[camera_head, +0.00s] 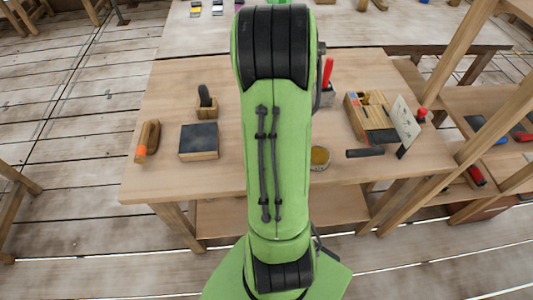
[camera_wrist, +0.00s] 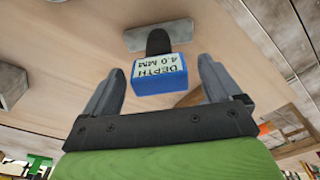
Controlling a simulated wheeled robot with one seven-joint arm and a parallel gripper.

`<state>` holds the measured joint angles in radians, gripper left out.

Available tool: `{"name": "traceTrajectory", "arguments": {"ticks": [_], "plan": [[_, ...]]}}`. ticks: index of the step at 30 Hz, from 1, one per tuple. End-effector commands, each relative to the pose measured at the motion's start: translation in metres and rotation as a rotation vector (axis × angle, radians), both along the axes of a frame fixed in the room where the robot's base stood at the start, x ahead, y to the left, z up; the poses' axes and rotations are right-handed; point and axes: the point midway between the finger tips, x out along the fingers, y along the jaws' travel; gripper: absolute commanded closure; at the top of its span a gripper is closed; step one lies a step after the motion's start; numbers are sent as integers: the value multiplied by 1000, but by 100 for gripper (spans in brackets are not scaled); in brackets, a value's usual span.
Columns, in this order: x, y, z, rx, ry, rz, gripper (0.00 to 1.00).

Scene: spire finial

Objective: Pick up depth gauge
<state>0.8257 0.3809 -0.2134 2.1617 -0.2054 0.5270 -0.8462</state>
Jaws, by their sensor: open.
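The depth gauge (camera_wrist: 160,75) shows in the wrist view as a blue block with a pale label reading "DEPTH 4.0 MM", a dark stem and a flat grey plate beyond it. My gripper (camera_wrist: 162,70) is open, with one grey finger on each side of the blue block. A gap shows between the block and each finger, and nothing is held. In the head view my green arm covers the middle of the workbench, and neither my gripper nor the gauge can be made out there.
The wooden workbench (camera_head: 165,95) holds a dark-topped block (camera_head: 198,141), an orange-marked wooden piece (camera_head: 147,140) and a small black-topped holder (camera_head: 206,102) at left. At right are a red-handled tool (camera_head: 327,72), a round tin (camera_head: 319,158), a black cylinder (camera_head: 365,152), a wooden box (camera_head: 368,120) and a pale upright panel (camera_head: 404,124).

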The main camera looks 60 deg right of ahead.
Motion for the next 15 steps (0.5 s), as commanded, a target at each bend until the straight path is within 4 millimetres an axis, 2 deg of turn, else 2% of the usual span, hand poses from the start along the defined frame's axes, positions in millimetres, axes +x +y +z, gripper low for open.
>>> {"name": "traceTrajectory", "arguments": {"ticks": [1,4,11,12,15], "plan": [[1,1,-13,4,4,-1,8],[3,0,-28,2,2,0,8],[4,0,-31,0,0,0,8],[4,0,-31,0,0,0,10],[4,0,-30,0,0,0,25]]}}
